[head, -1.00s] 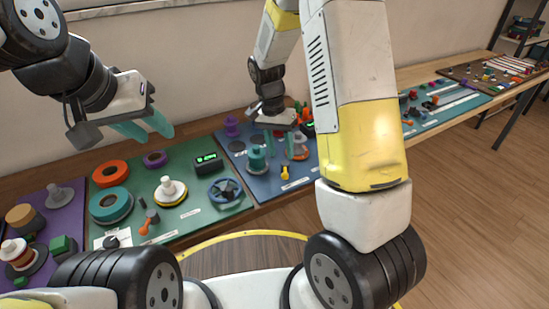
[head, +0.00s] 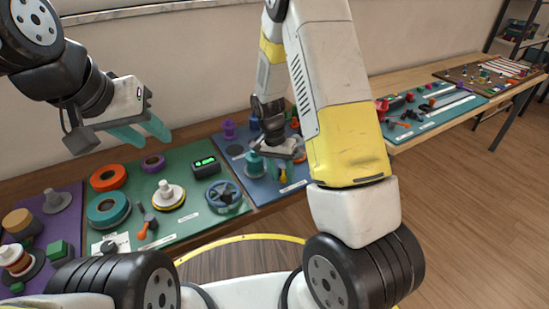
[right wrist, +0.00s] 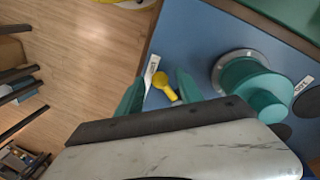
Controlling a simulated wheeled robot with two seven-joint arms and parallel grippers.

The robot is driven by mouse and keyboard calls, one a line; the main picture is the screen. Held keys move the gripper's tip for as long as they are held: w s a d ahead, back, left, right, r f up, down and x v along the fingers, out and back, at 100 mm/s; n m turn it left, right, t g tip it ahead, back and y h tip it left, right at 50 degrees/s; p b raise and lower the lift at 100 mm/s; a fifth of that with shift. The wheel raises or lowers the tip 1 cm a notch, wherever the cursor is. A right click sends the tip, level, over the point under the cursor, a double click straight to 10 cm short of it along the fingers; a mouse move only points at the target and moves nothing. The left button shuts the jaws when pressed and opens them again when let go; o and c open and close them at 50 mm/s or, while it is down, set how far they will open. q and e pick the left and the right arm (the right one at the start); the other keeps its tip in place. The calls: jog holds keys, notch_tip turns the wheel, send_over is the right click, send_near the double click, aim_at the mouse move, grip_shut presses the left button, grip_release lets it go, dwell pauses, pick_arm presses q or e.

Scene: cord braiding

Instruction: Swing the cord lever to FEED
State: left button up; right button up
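A small lever with a yellow knob (right wrist: 165,85) stands on the blue board (right wrist: 197,45), beside a white label (right wrist: 152,68) too blurred to read. In the head view the lever (head: 283,176) is partly hidden by my right gripper (head: 281,168). In the right wrist view my right gripper (right wrist: 157,88) is open, with the lever showing between its two teal fingers; contact cannot be made out. My left gripper (head: 143,130) is open and empty, above the back of the green board (head: 190,235).
A teal spool (right wrist: 250,85) stands beside the right gripper. The green board carries an orange-handled lever (head: 147,228), a blue handwheel (head: 224,197) and a lit display box (head: 206,166). A purple board (head: 68,207) lies at the left.

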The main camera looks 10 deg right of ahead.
grip_shut()
jog(key=d+n, duration=0.1)
jog(key=n, duration=0.2)
jog(key=shift+s+d+n+t, duration=0.15)
jog(key=shift+d+n+t, duration=0.15)
jog(key=shift+d, duration=0.05)
jog(key=d+n, duration=0.1)
jog(key=n, duration=0.1)
jog(key=shift+d+n, duration=0.1)
jog(key=shift+n, duration=0.3)
jog(key=n, duration=0.1)
jog(key=w+d+n+t, duration=0.1)
jog(key=n, duration=0.1)
jog(key=shift+d, duration=0.25)
jog(key=shift+w+d+n+t, duration=0.15)
jog(key=shift+w+d+n, duration=0.15)
jog(key=shift+n, duration=0.55)
jog(key=shift+w+d+n+t, duration=0.15)
jog(key=shift+d+n, duration=0.1)
jog(key=shift+n, duration=0.6)
jog(key=shift+o, duration=0.4)
grip_release()
